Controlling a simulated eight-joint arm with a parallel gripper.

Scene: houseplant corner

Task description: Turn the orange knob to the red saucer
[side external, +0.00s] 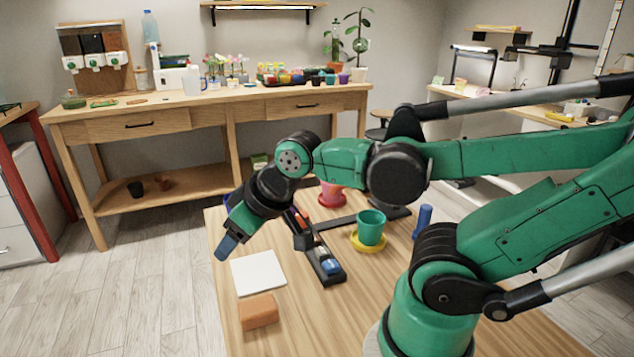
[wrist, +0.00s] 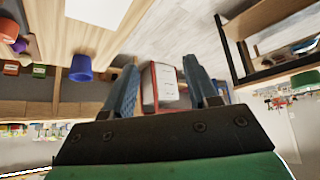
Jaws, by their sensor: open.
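In the side view my gripper (side external: 228,246) hangs over the left edge of the wooden table, pointing down and left. In the wrist view its two blue fingers (wrist: 160,88) are apart with nothing held. A red saucer (side external: 331,200) with a pinkish-red pot on it sits at the back of the table, partly behind my arm. A low black fixture (side external: 325,262) with a blue cylinder at its near end lies on the table. A small orange-red part (side external: 303,213) shows at its far end, partly hidden by my arm; I cannot tell if it is the knob.
A yellow saucer (side external: 354,246) bears a green pot (side external: 371,228). A blue upright cylinder (side external: 423,218) stands right of it. A white pad (side external: 258,273) and an orange block (side external: 259,311) lie at the front left. A wooden bench (side external: 190,122) stands behind.

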